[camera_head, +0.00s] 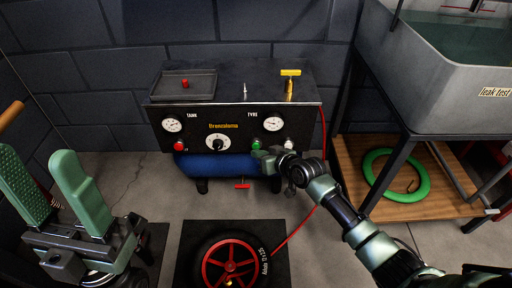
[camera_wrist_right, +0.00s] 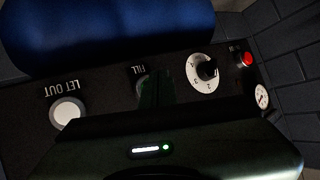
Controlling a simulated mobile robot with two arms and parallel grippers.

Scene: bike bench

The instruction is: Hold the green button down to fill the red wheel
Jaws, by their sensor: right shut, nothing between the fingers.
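The green button (camera_head: 256,145) is on the front panel of the black inflator box (camera_head: 222,98), below the TYRE gauge. My right gripper (camera_head: 262,157) is shut and empty, its tips at the button. In the right wrist view the dark fingers (camera_wrist_right: 155,90) lie over the button below the FILL label and hide most of it. I cannot tell whether it is pressed in. The red wheel (camera_head: 230,263) with a black tyre lies on a dark mat on the floor, a red hose running to it. My left gripper (camera_head: 52,192) is open and empty at the lower left.
A red button (camera_head: 180,146), a numbered dial (camera_head: 218,143) and a white LET OUT button (camera_wrist_right: 67,113) share the panel. A blue tank (camera_head: 212,166) is below. A leak test basin (camera_head: 440,80) stands right, above a shelf holding a green ring (camera_head: 422,184).

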